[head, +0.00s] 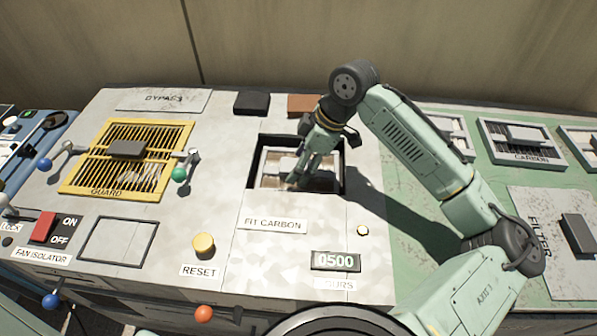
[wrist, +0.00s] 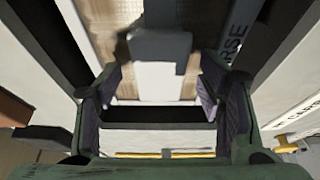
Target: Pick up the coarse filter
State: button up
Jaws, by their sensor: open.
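The coarse filter (head: 270,183) sits in the dark-framed square opening in the grey panel in the head view. In the wrist view its pale pleated face and grey frame (wrist: 237,38) show, with letters ending in "RSE". A grey bar (wrist: 160,46) crosses its middle. My gripper (head: 298,176) is over the opening, pointing down. In the wrist view its two open fingers (wrist: 160,95) stand on either side of the filter's pale middle strip. Whether they touch the filter cannot be told. My gripper hides part of the filter in the head view.
A carbon filter (head: 525,142) and other framed filters lie on the green surface at right, above a filter cover (head: 545,230). A yellow guard (head: 128,160) is at left. A black block (head: 252,102) and a brown block (head: 302,103) lie behind the opening.

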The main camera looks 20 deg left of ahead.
jog(key=shift+c, duration=0.4)
jog(key=shift+s+f, duration=0.1)
jog(key=shift+f, duration=0.05)
jog(key=c, duration=1.3)
